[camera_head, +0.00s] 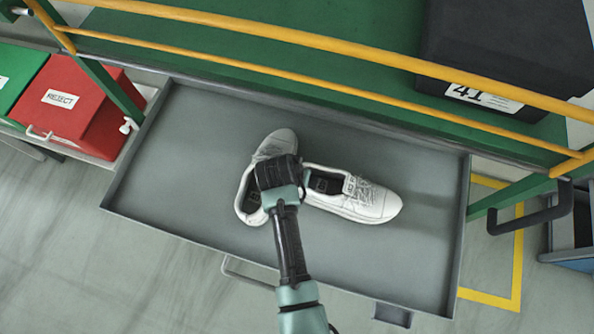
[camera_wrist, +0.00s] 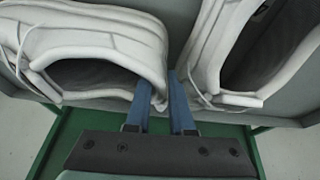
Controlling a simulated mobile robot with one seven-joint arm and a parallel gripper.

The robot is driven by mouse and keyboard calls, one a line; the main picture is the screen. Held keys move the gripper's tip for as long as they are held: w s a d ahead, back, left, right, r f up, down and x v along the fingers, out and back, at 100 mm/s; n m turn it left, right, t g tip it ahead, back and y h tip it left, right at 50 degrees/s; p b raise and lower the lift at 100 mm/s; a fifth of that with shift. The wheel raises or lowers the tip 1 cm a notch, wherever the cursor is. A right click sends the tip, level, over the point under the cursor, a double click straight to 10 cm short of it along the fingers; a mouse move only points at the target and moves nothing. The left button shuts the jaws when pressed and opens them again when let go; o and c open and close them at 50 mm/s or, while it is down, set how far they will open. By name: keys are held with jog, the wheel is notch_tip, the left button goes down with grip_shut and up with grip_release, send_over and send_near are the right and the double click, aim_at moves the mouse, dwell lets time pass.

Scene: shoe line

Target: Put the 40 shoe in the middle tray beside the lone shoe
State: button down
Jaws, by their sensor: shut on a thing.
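Two white lace-up shoes are in the grey tray (camera_head: 180,170). The 40 shoe (camera_head: 372,200) points its toe right, with a small tongue label that seems to read 40. The lone shoe (camera_head: 249,190) lies at its left, partly hidden by my gripper (camera_head: 278,176), toe toward the back. In the wrist view my blue fingers (camera_wrist: 160,103) are shut on the heel edge of the left-hand shoe (camera_wrist: 105,55), which I take as the 40 shoe. The other shoe (camera_wrist: 222,60) is close beside the fingers. I cannot tell whether the held shoe touches the tray floor.
A red REJECT box (camera_head: 80,105) and a green box (camera_head: 18,75) stand left of the tray. A black box marked 41 (camera_head: 505,45) sits on the green shelf behind. Yellow rails (camera_head: 330,85) cross above the back edge. The tray's right end is bare.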

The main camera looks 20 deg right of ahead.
jog(key=shift+f, duration=0.15)
jog(key=c, duration=1.1)
grip_release()
jog(key=p+v, duration=0.1)
jog(key=v, duration=1.1)
jog(key=shift+w, duration=0.1)
